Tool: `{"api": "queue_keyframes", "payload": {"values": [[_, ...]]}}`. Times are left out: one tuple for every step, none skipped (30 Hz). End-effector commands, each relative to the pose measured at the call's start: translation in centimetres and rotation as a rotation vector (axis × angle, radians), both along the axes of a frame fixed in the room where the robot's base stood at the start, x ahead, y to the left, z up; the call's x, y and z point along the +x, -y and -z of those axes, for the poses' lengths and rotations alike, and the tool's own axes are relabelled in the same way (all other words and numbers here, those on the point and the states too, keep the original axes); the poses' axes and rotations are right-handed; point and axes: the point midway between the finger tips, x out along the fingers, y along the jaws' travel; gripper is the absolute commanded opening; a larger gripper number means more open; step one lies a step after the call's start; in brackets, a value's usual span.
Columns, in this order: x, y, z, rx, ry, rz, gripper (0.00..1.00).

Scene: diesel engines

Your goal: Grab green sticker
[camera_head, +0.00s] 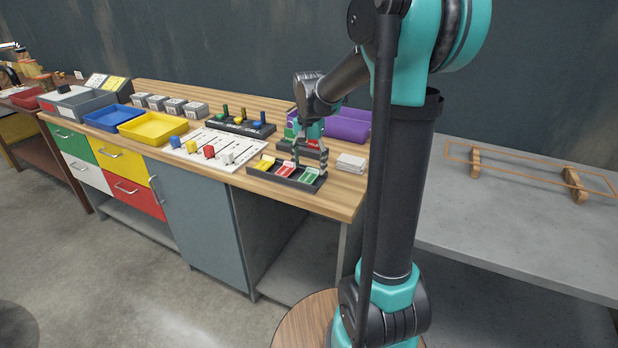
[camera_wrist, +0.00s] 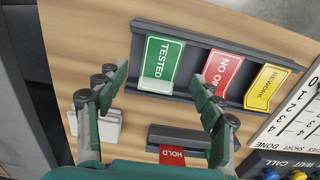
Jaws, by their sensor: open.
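The green sticker (camera_wrist: 160,63), marked TESTED, lies in the left compartment of a dark tray (camera_wrist: 262,58) in the wrist view. In the head view the green sticker (camera_head: 309,175) is at the right end of the tray (camera_head: 292,182). A red sticker (camera_wrist: 220,72) and a yellow sticker (camera_wrist: 265,88) lie beside it. My gripper (camera_wrist: 160,90) is open, with its fingers apart on either side of the green sticker in the picture and nothing between them. In the head view my gripper (camera_head: 310,158) hangs over the tray area. I cannot tell its exact height.
A dark holder with a red HOLD sticker (camera_wrist: 172,153) is close to my fingers. A white stack (camera_wrist: 95,128) lies near the left finger. A white board with coloured knobs (camera_head: 215,146), a yellow tray (camera_head: 153,128) and a purple bin (camera_head: 347,125) share the wooden bench.

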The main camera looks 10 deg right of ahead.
Motion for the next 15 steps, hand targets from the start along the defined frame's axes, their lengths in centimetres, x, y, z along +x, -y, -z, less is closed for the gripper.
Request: {"api": "queue_keyframes", "payload": {"values": [[0.0,0.0,0.8,0.0,0.0,0.0,0.67],[0.0,0.0,1.1,0.0,0.0,0.0,0.67],[0.0,0.0,1.5,0.0,0.0,0.0,0.67],[0.0,0.0,1.7,0.0,0.0,0.0,0.67],[0.0,0.0,1.9,0.0,0.0,0.0,0.67],[0.0,0.0,2.1,0.0,0.0,0.0,0.67],[0.0,0.0,2.1,0.0,0.0,0.0,0.67],[0.0,0.0,2.2,0.0,0.0,0.0,0.67],[0.0,0.0,2.2,0.0,0.0,0.0,0.67],[0.0,0.0,2.2,0.0,0.0,0.0,0.67],[0.0,0.0,2.1,0.0,0.0,0.0,0.67],[0.0,0.0,2.1,0.0,0.0,0.0,0.67],[0.0,0.0,2.1,0.0,0.0,0.0,0.67],[0.0,0.0,2.1,0.0,0.0,0.0,0.67],[0.0,0.0,2.1,0.0,0.0,0.0,0.67]]}}
